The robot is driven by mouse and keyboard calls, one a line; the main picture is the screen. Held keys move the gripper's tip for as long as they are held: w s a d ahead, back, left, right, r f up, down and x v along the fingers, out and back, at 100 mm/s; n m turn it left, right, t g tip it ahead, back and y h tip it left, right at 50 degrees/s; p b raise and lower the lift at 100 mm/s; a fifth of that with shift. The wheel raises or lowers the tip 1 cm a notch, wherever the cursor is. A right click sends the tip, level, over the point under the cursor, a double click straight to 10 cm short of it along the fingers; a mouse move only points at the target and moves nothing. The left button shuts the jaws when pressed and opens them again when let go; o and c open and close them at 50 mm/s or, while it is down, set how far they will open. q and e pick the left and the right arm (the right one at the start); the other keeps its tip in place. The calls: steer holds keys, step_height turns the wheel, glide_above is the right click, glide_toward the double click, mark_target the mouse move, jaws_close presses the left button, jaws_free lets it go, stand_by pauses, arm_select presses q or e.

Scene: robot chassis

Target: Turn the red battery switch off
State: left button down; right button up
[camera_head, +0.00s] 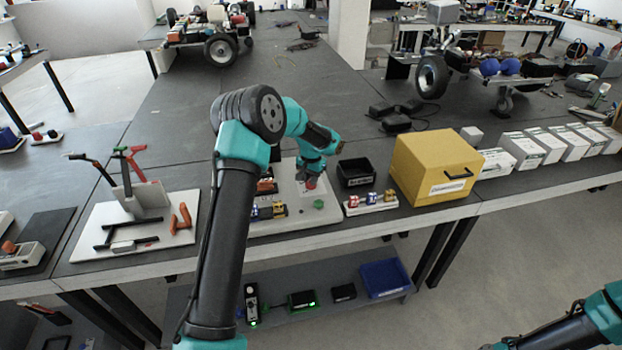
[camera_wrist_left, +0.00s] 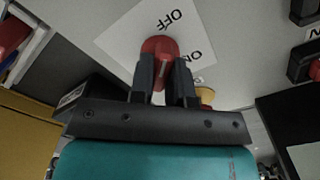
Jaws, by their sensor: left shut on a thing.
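The red battery switch (camera_wrist_left: 160,47) is a round red knob on a white label (camera_wrist_left: 128,35) marked OFF and ON in the left wrist view. In the head view the red switch (camera_head: 311,183) shows just below my left gripper (camera_head: 311,176), on the light chassis board (camera_head: 290,222). My left gripper (camera_wrist_left: 165,75) has its two dark fingers shut on the knob. A pale line on the knob shows between the fingers; the rest of its lower side is hidden. Only part of my right arm shows at the bottom right of the head view; its gripper is out of view.
A green button (camera_head: 319,204) and small blue and yellow parts (camera_head: 268,211) sit on the board. A black bin (camera_head: 356,172), a small connector tray (camera_head: 371,203) and a yellow box (camera_head: 432,166) stand to the right. A tool board (camera_head: 90,245) lies left.

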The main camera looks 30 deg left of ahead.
arm_select(q)
steer(key=c, duration=1.1)
jaws_free()
steer(key=shift+r, duration=0.1)
step_height(320, 180, up, 17)
steer(key=shift+r, duration=0.15)
